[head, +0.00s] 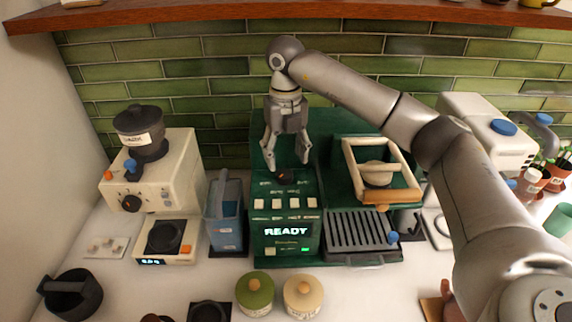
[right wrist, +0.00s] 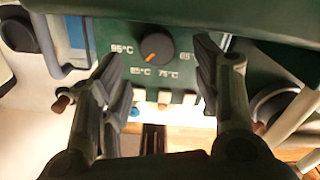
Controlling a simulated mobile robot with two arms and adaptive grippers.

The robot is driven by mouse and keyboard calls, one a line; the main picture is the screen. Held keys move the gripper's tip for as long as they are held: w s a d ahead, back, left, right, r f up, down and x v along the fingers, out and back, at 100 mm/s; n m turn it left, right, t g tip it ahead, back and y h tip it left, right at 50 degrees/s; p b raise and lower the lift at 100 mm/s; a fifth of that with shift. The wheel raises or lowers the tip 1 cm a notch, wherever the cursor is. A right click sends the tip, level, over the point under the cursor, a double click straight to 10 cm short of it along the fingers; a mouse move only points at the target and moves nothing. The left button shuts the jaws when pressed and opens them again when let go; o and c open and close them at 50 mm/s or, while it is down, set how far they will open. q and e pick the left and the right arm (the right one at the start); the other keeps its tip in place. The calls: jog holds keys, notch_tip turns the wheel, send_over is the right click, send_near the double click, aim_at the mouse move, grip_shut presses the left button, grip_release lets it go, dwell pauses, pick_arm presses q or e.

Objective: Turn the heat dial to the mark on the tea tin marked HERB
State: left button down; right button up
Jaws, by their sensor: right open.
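The dark heat dial (right wrist: 155,45) is on the green machine's panel (head: 285,215), with 95°C, 85°C, 75°C and 65 marks around it. Its orange pointer slants to the lower left in the right wrist view, nearest 85°C. My right gripper (head: 285,162) is open over the dial, pointing down; in the right wrist view (right wrist: 158,52) its fingers stand either side of the dial, apart from it. Two tea tins, one with a green lid (head: 255,289) and one with a cream lid (head: 303,291), stand in front; their labels are too small to read. My left gripper is not in view.
The machine's screen reads READY. A blue-grey container (head: 225,213) stands left of the machine, beside a cream grinder (head: 160,175) and a small scale (head: 165,240). A wooden frame (head: 382,170) and drip grate (head: 360,232) are on the right. A wooden shelf (head: 300,14) runs above.

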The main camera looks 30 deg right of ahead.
aim_at(285, 173)
notch_tip(285, 173, down, 4)
jog(key=shift+w+a+f+p, duration=0.1)
jog(key=shift+w+a+p, duration=0.05)
jog(key=shift+p, duration=0.5)
jog(key=shift+f, duration=0.55)
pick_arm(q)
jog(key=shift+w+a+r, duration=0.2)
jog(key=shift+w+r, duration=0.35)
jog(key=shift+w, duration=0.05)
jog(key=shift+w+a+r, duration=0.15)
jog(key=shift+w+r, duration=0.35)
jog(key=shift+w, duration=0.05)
